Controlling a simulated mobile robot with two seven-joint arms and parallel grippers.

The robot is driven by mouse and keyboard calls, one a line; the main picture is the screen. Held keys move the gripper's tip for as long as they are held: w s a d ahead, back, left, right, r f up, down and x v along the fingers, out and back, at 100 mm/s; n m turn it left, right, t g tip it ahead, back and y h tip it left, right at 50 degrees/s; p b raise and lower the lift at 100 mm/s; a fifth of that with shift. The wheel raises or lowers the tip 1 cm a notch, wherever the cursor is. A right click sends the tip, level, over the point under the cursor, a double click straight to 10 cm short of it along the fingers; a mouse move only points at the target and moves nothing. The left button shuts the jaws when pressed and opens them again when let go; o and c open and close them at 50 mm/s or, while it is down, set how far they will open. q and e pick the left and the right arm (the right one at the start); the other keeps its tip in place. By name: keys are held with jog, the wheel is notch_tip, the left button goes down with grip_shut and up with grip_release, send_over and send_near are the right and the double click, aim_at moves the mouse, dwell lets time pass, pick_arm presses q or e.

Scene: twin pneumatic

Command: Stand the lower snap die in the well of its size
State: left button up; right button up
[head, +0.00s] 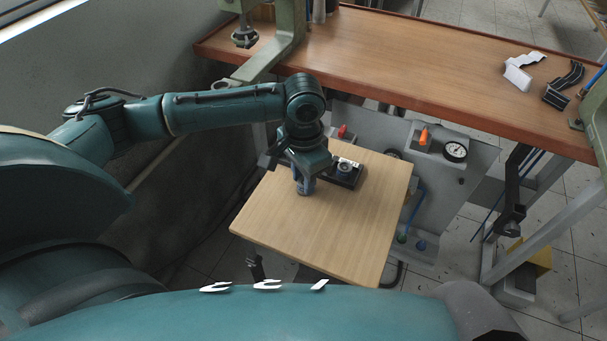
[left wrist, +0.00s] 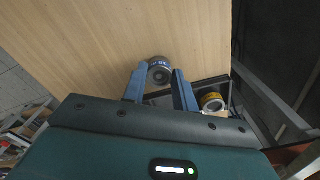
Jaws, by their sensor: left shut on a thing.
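My left gripper (head: 304,188) points down over the wooden board, and its blue fingers (left wrist: 159,88) are closed around a round snap die. In the left wrist view the die (left wrist: 159,71) is a short metal cylinder with a blue band, its end face showing between the fingertips. A black die holder (head: 346,183) lies just right of the gripper. Another round metal die (head: 344,168) stands in it; in the left wrist view that die shows a yellow band (left wrist: 211,101). The wells are mostly hidden, and the gripper hides the held die in the head view.
The light wooden board (head: 340,235) is clear in front and to the right. Behind it is a grey panel with a gauge (head: 455,151) and orange knob (head: 424,136). A higher wooden bench (head: 400,75) overhangs the back, carrying a green press frame (head: 285,40).

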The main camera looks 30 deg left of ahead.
pick_arm(q)
jog(key=o, duration=1.1)
jog(key=shift+f, duration=0.1)
notch_tip(320, 180, up, 12)
jog(key=shift+r, duration=0.15)
